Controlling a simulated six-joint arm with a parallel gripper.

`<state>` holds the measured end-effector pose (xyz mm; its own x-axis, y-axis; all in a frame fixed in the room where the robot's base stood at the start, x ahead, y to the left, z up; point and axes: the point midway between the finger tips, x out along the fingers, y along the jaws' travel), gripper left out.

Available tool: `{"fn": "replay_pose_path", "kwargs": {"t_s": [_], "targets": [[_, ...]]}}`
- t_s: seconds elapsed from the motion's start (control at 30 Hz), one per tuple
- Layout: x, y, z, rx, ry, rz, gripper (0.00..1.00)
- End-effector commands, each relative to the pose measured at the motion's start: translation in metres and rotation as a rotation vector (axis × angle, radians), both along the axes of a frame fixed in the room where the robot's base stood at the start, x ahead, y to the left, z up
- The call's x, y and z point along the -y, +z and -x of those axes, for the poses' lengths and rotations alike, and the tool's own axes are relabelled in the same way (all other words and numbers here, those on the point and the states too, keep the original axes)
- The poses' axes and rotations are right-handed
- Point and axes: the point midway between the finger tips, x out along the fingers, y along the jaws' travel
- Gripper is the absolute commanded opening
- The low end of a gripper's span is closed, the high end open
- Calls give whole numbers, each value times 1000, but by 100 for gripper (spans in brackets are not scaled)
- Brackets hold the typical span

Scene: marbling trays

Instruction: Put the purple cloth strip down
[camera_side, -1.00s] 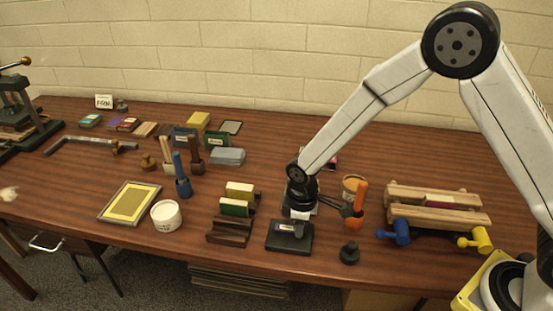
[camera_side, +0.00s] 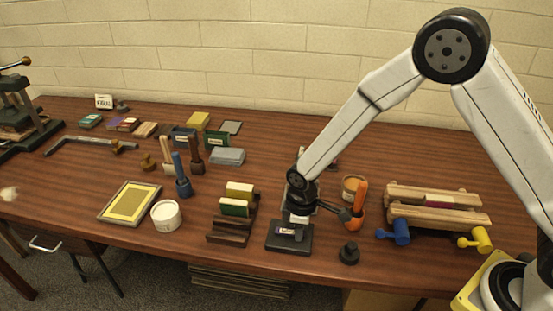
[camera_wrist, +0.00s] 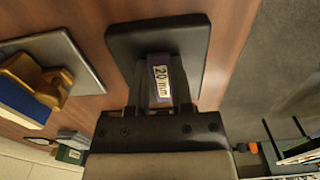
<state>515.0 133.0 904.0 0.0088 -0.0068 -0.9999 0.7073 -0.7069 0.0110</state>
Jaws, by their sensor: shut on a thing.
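In the wrist view my gripper (camera_wrist: 160,88) is shut around a narrow purple-grey piece (camera_wrist: 179,78) with a white label reading "20 mm". The piece is over a black rectangular base (camera_wrist: 125,42); whether it is attached to that base or only rests on it I cannot tell, nor whether it is cloth. In the side view my gripper (camera_side: 299,228) is low over the same black base (camera_side: 290,246), and the small purple label area (camera_side: 285,231) shows at its front.
A wooden-and-dark rack with green and yellow blocks (camera_side: 234,207) stands just left. A black knob (camera_side: 348,254), an orange-handled tool (camera_side: 359,203) and an orange-brown tub (camera_side: 353,185) are close right. Wooden rails (camera_side: 437,217) lie farther right. The table's front edge is near.

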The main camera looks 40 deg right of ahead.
Motion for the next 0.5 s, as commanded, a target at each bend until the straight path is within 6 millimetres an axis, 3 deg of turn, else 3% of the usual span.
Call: {"fn": "replay_pose_path", "kwargs": {"t_s": [0.03, 0.07, 0.13, 0.17, 0.5], "targets": [[0, -1, 0, 0, 0, 0, 0], [0, -1, 0, 0, 0, 0, 36], [0, -1, 0, 0, 0, 0, 59], [0, -1, 0, 0, 0, 0, 62], [0, 0, 2, -4, 0, 1, 62]]}}
